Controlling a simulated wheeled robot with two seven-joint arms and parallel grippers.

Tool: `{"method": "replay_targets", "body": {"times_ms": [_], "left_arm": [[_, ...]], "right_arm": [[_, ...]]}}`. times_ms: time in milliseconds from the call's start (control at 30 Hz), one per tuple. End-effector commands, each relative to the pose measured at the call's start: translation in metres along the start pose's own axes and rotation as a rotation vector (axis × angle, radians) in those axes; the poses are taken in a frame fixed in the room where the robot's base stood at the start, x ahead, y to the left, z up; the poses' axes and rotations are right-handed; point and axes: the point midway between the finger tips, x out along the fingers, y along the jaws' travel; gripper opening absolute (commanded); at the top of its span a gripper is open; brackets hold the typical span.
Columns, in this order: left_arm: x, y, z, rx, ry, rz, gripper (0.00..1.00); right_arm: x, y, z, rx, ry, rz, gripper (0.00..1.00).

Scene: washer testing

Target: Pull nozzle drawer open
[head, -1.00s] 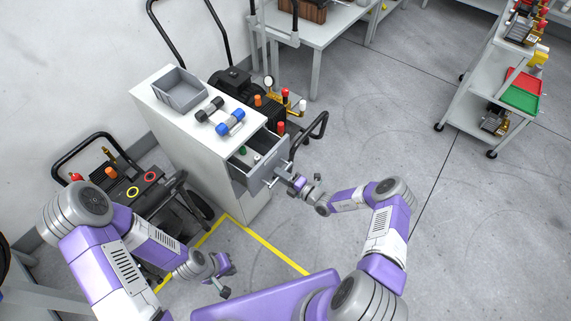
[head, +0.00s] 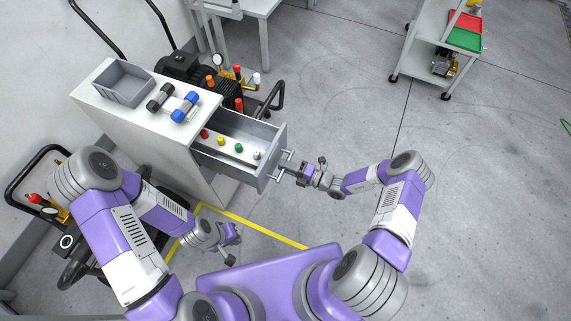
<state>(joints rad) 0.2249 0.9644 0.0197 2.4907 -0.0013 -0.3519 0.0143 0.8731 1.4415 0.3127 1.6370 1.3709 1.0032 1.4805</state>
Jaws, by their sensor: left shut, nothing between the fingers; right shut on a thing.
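The nozzle drawer (head: 262,176) stands well out of the white cabinet (head: 150,141), toward the right. Inside it lie several nozzles in a row: a red one (head: 204,133), a yellow one (head: 221,140), a green one (head: 238,148) and a white one (head: 257,155). My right gripper (head: 293,170) is shut on the drawer's handle (head: 285,165) at the drawer front. My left gripper (head: 231,245) is shut and empty, low in front of the cabinet and apart from it.
On the cabinet top are a grey bin (head: 123,84) and two dumbbell-like items, one black (head: 160,98) and one blue (head: 184,106). A pressure washer (head: 190,68) stands behind the cabinet. A cart (head: 428,50) is at the upper right. The floor to the right is clear.

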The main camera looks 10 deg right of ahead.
Motion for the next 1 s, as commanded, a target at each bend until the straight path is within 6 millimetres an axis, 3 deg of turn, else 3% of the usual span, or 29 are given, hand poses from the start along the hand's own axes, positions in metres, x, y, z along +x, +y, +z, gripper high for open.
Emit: {"method": "replay_targets", "body": {"times_ms": [267, 300, 400, 733, 1000], "left_arm": [[0.000, 0.000, 0.000, 0.000, 0.000, 0.000, 0.00], [0.000, 0.000, 0.000, 0.000, 0.000, 0.000, 0.00], [0.000, 0.000, 0.000, 0.000, 0.000, 0.000, 0.00], [-0.001, 0.000, 0.000, 0.000, 0.000, 0.000, 0.00], [-0.009, 0.003, 0.000, 0.000, 0.000, 0.000, 0.00]], "right_arm": [[-0.001, 0.000, 0.001, -0.002, -0.001, 0.000, 0.00], [-0.001, 0.000, 0.001, -0.002, -0.001, 0.000, 0.26], [-0.001, 0.000, 0.001, -0.002, -0.001, 0.000, 0.38], [-0.005, 0.000, 0.001, -0.001, -0.003, 0.000, 0.38], [-0.048, 0.001, 0.001, -0.002, -0.004, -0.002, 0.38]]}}
